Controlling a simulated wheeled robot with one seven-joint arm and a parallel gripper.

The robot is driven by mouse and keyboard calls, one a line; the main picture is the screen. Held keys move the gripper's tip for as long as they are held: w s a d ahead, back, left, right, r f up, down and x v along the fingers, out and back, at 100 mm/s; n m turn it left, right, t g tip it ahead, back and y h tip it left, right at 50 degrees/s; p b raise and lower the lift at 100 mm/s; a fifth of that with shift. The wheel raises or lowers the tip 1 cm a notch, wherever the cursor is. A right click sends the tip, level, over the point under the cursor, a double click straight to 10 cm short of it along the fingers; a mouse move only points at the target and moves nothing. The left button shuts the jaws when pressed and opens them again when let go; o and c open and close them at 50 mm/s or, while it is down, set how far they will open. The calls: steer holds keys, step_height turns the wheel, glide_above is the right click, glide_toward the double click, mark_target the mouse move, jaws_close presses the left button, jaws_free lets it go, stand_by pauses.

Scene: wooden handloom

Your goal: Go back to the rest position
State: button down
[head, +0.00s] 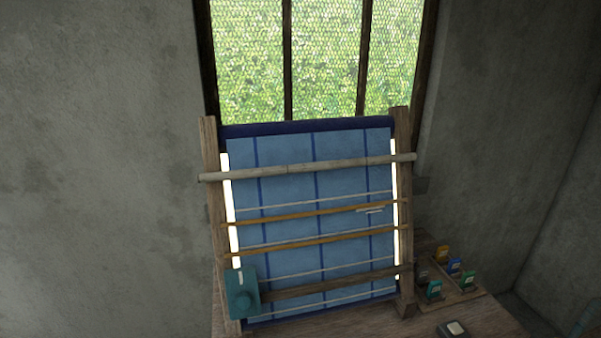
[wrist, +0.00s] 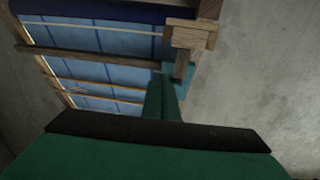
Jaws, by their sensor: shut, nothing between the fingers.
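My gripper (wrist: 164,80) shows in the wrist view as two green fingers, side by side and closed, with nothing visible between them. The fingers point toward a lower corner of the wooden handloom (wrist: 192,36), whose frame and blue cloth fill the upper left of that view. I cannot tell the gap between the fingertips and the loom. In the head view the loom (head: 209,150) stands upright on a wooden table, strung with blue checked cloth (head: 287,185). A teal box (head: 242,295) is at its lower left post. I make out no gripper in the head view.
Several small coloured blocks (head: 435,290) stand on a tray right of the loom. A grey device (head: 453,330) lies near the table's front edge. A meshed window (head: 325,60) is behind. Bare concrete walls (head: 100,150) stand on both sides.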

steer(key=s+d+f+h, duration=0.1)
steer(key=s+d+f, duration=0.1)
steer(key=s, duration=0.7)
steer(key=s+d+f+g, duration=0.1)
steer(key=s+d+f, duration=0.2)
steer(key=s, duration=0.7)
steer(key=s+d+f+m+g+h, duration=0.1)
steer(key=s+f, duration=0.4)
steer(key=s, duration=0.5)
steer(key=shift+s+d+f+h, duration=0.3)
steer(key=shift+d+f, duration=0.1)
steer(key=shift+d, duration=0.4)
